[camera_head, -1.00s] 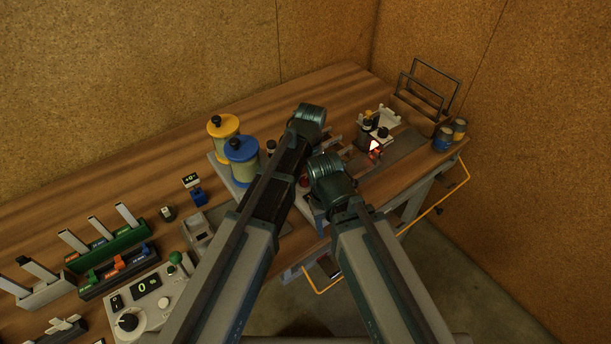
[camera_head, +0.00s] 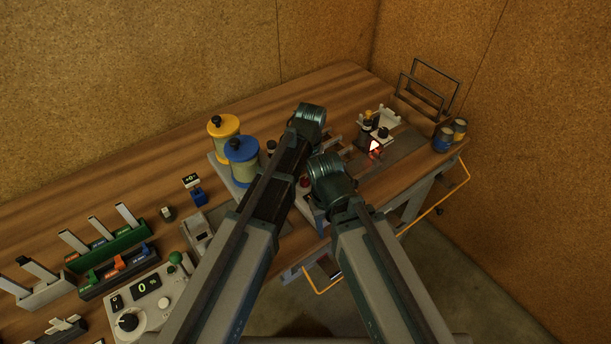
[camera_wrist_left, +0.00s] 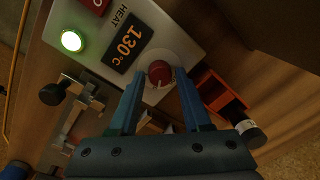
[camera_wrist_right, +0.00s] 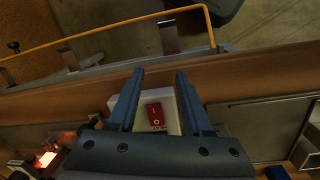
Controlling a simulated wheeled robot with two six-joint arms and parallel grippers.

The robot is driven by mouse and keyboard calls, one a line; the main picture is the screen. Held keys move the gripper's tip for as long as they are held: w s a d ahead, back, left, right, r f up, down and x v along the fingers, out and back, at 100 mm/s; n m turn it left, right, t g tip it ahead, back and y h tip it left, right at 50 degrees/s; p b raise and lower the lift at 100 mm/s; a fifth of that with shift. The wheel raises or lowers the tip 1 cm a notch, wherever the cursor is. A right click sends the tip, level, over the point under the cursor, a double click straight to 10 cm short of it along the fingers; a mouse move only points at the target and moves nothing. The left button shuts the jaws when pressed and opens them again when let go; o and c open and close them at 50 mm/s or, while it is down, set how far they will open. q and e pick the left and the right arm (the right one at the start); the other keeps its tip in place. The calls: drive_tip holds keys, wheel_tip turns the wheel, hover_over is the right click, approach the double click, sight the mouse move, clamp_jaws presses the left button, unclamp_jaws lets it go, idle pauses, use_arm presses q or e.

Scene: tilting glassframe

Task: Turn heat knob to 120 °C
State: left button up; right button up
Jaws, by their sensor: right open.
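In the left wrist view a heat panel (camera_wrist_left: 185,28) has an orange display (camera_wrist_left: 128,45) reading 130 °C beside the word HEAT. The red heat knob (camera_wrist_left: 159,73) sits on a pale round base at the panel's edge. My left gripper (camera_wrist_left: 161,72) has its fingers on either side of the knob, with a narrow gap seeming to show; contact is unclear. My right gripper (camera_wrist_right: 158,73) is open and empty, above a white box with a red rocker switch (camera_wrist_right: 155,114). In the head view my arms hide the panel and knob.
A lit green button (camera_wrist_left: 71,41) is on the panel. An orange holder (camera_wrist_left: 215,92) with a dark cylinder stands close to the left gripper. A part glows red (camera_head: 375,149) at the bench's right.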

sight(308, 179)
use_arm(q)
drive_tip(key=shift+r, duration=0.1)
use_arm(e)
drive_tip(key=shift+r, duration=0.1)
use_arm(q)
wheel_tip(308, 179, up, 14)
drive_tip(key=p, duration=1.3)
drive_tip(key=shift+d+f+p, duration=0.2)
drive_tip(key=shift+d+p, duration=0.15)
drive_tip(key=shift+d, duration=0.05)
use_arm(e)
wheel_tip(308, 179, up, 14)
drive_tip(key=shift+f, duration=0.2)
use_arm(q)
drive_tip(key=shift+s, duration=0.1)
